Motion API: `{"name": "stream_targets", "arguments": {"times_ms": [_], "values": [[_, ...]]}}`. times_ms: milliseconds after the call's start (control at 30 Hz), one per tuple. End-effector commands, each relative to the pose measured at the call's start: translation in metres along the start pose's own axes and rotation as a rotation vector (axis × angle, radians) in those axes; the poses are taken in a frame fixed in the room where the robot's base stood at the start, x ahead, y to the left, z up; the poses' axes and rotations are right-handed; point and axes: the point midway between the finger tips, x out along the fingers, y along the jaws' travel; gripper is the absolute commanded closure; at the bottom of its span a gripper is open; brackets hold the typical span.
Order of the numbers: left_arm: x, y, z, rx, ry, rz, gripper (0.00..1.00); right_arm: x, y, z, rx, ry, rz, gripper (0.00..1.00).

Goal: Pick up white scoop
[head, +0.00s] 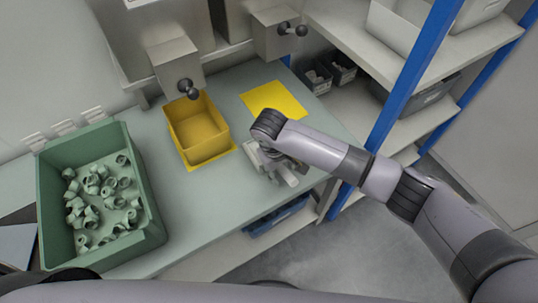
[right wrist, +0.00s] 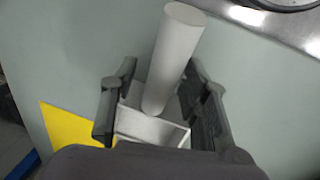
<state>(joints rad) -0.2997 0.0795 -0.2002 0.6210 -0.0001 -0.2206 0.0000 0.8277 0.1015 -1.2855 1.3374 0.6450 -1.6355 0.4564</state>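The white scoop (right wrist: 175,60) shows in the right wrist view, with a round handle rising from a box-shaped bowl. In the head view its handle (head: 289,178) pokes out below the end of my right arm, over the table's right part. My right gripper (right wrist: 163,85) has one finger on each side of the bowl, very close to its walls. I cannot tell whether the fingers press on it. The scoop's underside is hidden, so I cannot tell if it rests on the table. My left gripper is out of view.
A green bin (head: 150,215) of grey fittings stands at the left of the table (head: 205,232). A yellow bin (head: 213,157) stands in the middle, under a dispenser. A yellow mat (head: 275,97) lies behind my right gripper. A blue shelf post (head: 405,90) rises at the right.

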Motion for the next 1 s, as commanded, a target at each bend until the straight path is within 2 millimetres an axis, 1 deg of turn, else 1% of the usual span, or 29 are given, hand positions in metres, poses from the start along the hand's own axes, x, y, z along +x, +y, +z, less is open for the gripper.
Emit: {"name": "stream_targets", "arguments": {"times_ms": [33,67,500,600,1000], "values": [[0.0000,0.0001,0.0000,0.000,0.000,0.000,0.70,-0.0002,-0.0002,-0.0001,0.000,0.000,0.000,0.63],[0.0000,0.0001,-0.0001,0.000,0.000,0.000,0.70,-0.0002,-0.0001,-0.0001,0.000,0.000,0.000,0.65],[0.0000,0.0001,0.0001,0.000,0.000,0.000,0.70,-0.0005,-0.0001,-0.0002,0.000,0.000,0.000,0.95],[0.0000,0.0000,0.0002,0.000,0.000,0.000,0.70,-0.0005,-0.0001,-0.0002,0.000,0.000,0.000,1.00],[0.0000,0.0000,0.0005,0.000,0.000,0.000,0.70,-0.0011,0.0001,-0.0005,0.000,0.001,0.000,1.00]]}}
